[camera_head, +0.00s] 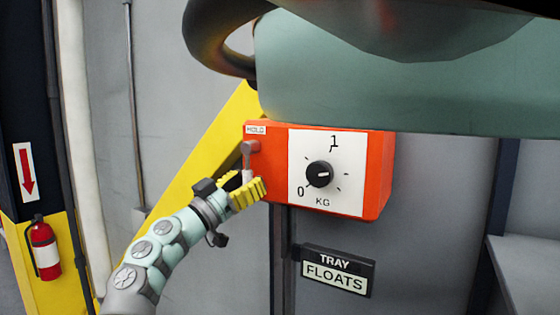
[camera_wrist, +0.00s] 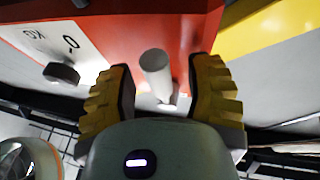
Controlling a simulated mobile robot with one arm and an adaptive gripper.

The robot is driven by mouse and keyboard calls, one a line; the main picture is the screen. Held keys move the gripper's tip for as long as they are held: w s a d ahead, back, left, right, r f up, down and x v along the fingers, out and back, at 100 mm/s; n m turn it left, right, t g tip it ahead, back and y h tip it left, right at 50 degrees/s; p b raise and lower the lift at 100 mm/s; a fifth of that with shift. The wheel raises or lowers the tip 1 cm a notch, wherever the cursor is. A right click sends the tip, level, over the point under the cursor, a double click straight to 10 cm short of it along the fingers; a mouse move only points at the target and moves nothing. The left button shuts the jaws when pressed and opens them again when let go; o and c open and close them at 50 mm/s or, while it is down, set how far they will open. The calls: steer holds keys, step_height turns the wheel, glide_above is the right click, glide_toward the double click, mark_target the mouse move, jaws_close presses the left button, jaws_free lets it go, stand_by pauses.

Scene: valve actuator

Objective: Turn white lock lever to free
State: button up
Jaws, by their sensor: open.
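The lock lever (camera_head: 247,163) is on the left part of the front of an orange box (camera_head: 376,176). It hangs down from a grey round pivot, and its lower end looks white. A small HOLD label (camera_head: 256,130) sits above it; no "free" label is readable. My gripper (camera_head: 247,187) is open at the lever's lower end, with yellow ridged fingers. In the wrist view, the pale lever (camera_wrist: 157,74) stands between the two fingers of my gripper (camera_wrist: 163,92), with gaps visible on both sides. The fingers partly hide the lever's lower end in the head view.
A TRAY FLOATS sign (camera_head: 337,270) is below. A large green body (camera_head: 400,75) overhangs the box. A yellow diagonal beam (camera_head: 190,165) runs behind, left of the box.

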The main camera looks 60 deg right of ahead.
steer(key=shift+s+d, duration=0.1)
steer(key=shift+d, duration=0.15)
jaws_close()
stand_by(0.4)
steer(key=shift+a, duration=0.1)
